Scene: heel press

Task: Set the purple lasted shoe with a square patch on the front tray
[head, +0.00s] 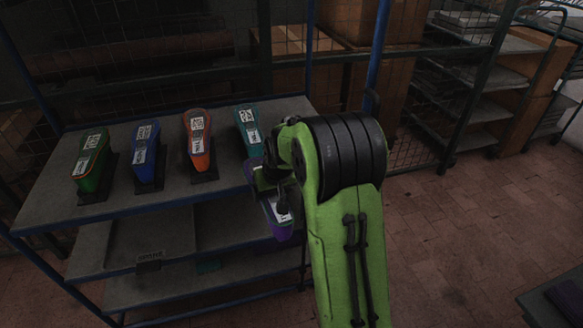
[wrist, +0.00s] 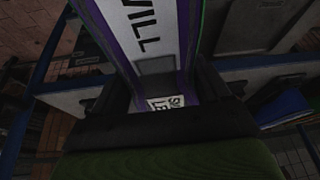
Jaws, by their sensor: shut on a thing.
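The purple shoe (head: 280,227) hangs at the right front corner of the rack's top shelf, partly hidden by my arm. In the wrist view the purple shoe (wrist: 188,30) fills the top centre, with a white label reading "WILL" and a grey square patch below the lettering. My gripper (head: 268,182) is shut on the shoe; in the wrist view its dark fingers (wrist: 160,88) flank it. No tray marked as the front tray can be made out for certain.
A green shoe (head: 92,165), a blue shoe (head: 146,155), an orange shoe (head: 198,140) and a teal shoe (head: 247,122) stand on the top shelf (head: 125,203). A lower tray (head: 118,243) has a "SPARE" tag. A dark surface (head: 553,302) shows at bottom right. Brick floor (head: 440,250) between is clear.

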